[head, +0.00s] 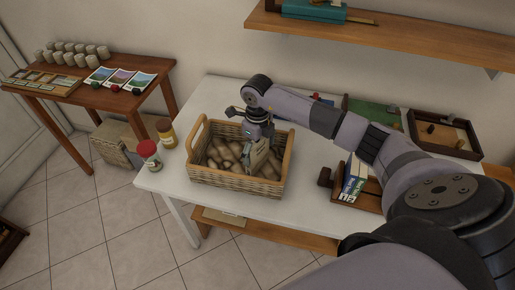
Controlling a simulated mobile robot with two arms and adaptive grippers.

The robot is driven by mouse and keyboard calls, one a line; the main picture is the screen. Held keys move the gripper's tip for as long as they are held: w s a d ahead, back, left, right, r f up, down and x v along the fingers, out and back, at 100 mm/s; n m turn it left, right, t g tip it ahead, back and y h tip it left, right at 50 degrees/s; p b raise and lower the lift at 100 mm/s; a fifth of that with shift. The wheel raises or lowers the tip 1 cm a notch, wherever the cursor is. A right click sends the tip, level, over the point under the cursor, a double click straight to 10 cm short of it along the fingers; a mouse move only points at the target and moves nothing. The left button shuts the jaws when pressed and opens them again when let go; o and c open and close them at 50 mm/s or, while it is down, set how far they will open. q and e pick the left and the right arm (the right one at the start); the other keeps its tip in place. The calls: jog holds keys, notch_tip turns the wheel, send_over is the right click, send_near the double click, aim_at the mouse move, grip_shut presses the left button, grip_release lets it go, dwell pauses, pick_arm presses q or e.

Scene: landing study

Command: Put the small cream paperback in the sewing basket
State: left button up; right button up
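The wicker basket (236,184) with wooden handles stands on the white table and holds several brown rounded things. My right gripper (259,140) reaches down into its right half from above. A small flat cream thing, which looks like the cream paperback (256,160), is upright between its fingers, within the basket's rim. Its lower edge is close to the brown contents; I cannot tell whether it touches them. My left gripper is not in view.
A book holder with several books (354,180) stands to the right, near my arm. A shelf (385,35) overhangs the back.

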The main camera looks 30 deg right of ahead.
jog(key=shift+o, duration=1.4)
jog(key=shift+r, duration=0.5)
notch_tip(320, 180, up, 11)
jog(key=shift+r+b, duration=0.15)
jog(key=shift+b, duration=0.9)
